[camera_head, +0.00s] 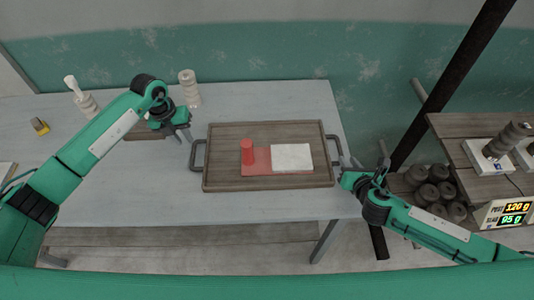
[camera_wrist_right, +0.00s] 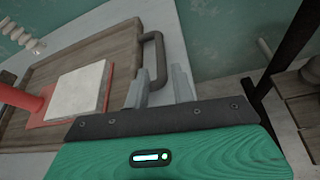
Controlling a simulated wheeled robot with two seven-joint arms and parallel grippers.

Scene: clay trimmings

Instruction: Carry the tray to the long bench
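The wooden tray (camera_head: 227,180) lies on the grey table, with a dark handle at each short end. On it are a red board (camera_head: 262,169), a red cylinder (camera_head: 247,152) and a white slab (camera_head: 291,158). My left gripper (camera_head: 184,135) is open and empty, above and just left of the tray's left handle (camera_head: 197,156). My right gripper (camera_head: 347,171) is at the right handle (camera_head: 337,151).
The grey table (camera_head: 130,205) also holds a pale stacked piece (camera_head: 189,88), a bottle-like piece (camera_head: 83,98) and a small yellow-and-dark block (camera_head: 40,126). A dark post (camera_head: 440,95) stands right of the table. Beyond it are wooden shelves (camera_head: 460,130), dark round weights (camera_head: 437,188) and a lit display (camera_head: 507,213).

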